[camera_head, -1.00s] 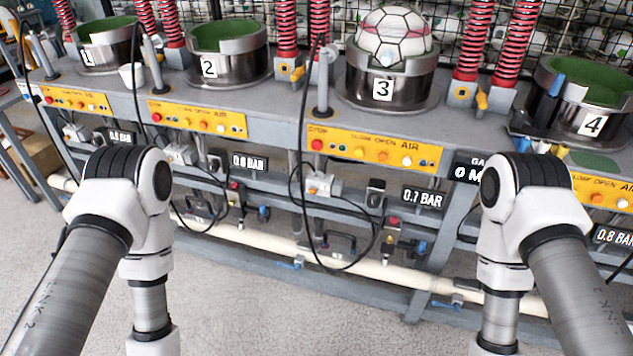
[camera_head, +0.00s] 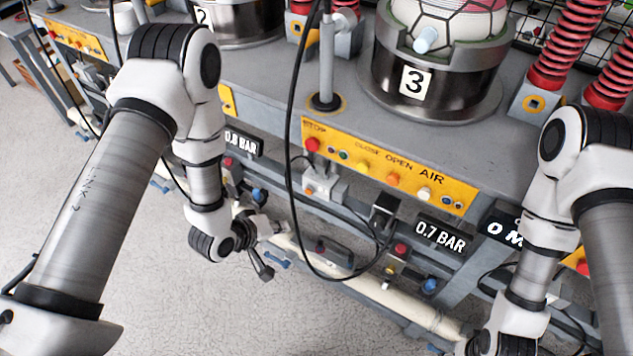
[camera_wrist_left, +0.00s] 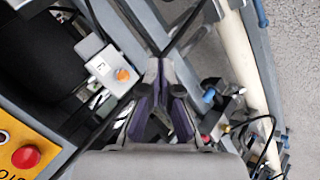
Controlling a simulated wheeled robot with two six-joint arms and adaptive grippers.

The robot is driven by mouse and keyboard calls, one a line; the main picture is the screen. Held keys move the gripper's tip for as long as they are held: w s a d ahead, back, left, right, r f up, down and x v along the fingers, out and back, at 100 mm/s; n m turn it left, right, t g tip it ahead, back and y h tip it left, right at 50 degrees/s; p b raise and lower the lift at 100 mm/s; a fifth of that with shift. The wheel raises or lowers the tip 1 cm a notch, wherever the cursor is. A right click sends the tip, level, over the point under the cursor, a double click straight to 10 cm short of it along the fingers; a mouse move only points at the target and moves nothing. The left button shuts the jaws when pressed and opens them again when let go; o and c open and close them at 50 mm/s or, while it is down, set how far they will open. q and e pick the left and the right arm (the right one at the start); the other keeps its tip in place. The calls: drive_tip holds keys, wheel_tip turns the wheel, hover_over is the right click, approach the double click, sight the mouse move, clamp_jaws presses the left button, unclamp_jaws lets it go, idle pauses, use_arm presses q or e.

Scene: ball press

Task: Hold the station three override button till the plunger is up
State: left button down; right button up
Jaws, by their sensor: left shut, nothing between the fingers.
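Station three's cup (camera_head: 440,88), marked 3, holds a white ball (camera_head: 447,25) with dark seams. Its plunger is not in view. Its yellow panel (camera_head: 388,172) has a red STOP button and several other buttons. Below it is a small light-grey box (camera_head: 324,187). In the left wrist view, a light-grey box with an orange button (camera_wrist_left: 122,74) lies left of my fingertips, apart from them. I cannot tell which control is the override. My left gripper (camera_head: 264,268) is shut and empty, below and left of the panel; it also shows in the left wrist view (camera_wrist_left: 161,68). My right gripper is out of frame.
A black cable (camera_head: 291,150) loops down in front of station three, right of my left gripper. A pale pipe (camera_head: 350,283) runs low along the bench. A 0.7 BAR display (camera_head: 440,235) hangs under the panel. The floor (camera_head: 190,300) at the lower left is clear.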

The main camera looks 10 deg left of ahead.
sight(309, 191)
use_arm(q)
drive_tip(key=w+d, duration=0.2)
drive_tip(key=w, duration=0.5)
drive_tip(key=shift+w+d+b, duration=0.3)
drive_tip(key=shift+w+d, duration=0.1)
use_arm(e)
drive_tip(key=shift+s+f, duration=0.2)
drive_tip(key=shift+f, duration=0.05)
use_arm(q)
drive_tip(key=shift+w+r, duration=0.1)
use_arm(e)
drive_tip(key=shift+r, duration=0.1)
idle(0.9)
use_arm(q)
drive_tip(key=shift+w+d, duration=0.15)
drive_tip(key=shift+w, duration=0.15)
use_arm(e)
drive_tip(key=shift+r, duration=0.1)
